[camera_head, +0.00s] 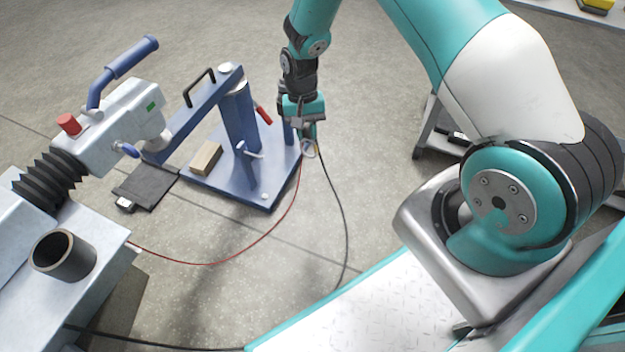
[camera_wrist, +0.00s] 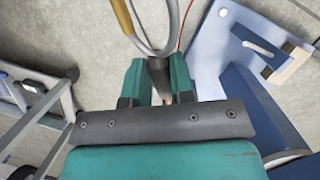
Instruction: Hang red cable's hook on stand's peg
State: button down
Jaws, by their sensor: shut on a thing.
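My gripper (camera_head: 307,138) points down beside the blue stand (camera_head: 225,193), above its right edge. In the wrist view my gripper (camera_wrist: 160,85) is shut on the dark shank of a grey hook (camera_wrist: 150,45), whose loop extends beyond the fingertips. The hook (camera_head: 309,150) looks like a small ring in the head view. The red cable (camera_head: 215,264) runs from the machine at left up to the hook; a short piece of it (camera_wrist: 186,22) shows in the wrist view. A pale blue peg (camera_head: 250,151) sticks out from the stand, left of and apart from the hook.
A black cable (camera_head: 346,230) hangs near my gripper and runs along the floor. A wooden block (camera_head: 206,159) lies on the stand's base. A grey coupling with a blue handle (camera_head: 130,57) stands at left, with a black mat (camera_head: 146,187) on the floor. A dark-framed cart (camera_head: 440,130) is at right.

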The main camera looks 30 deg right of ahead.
notch_tip(320, 180, down, 17)
jog(key=s+a+m+t+y+b, duration=0.25)
jog(key=m+t+y+b, duration=0.75)
jog(key=m, duration=1.1)
jog(key=w+a+f+y+b, duration=0.1)
jog(key=w+a+f+b, duration=0.1)
jog(key=w+a+b, duration=0.3)
jog(key=shift+w+a+g, duration=0.35)
jog(key=shift+w+g, duration=0.05)
jog(key=shift+w, duration=1.15)
jog(key=c, duration=0.9)
grip_release()
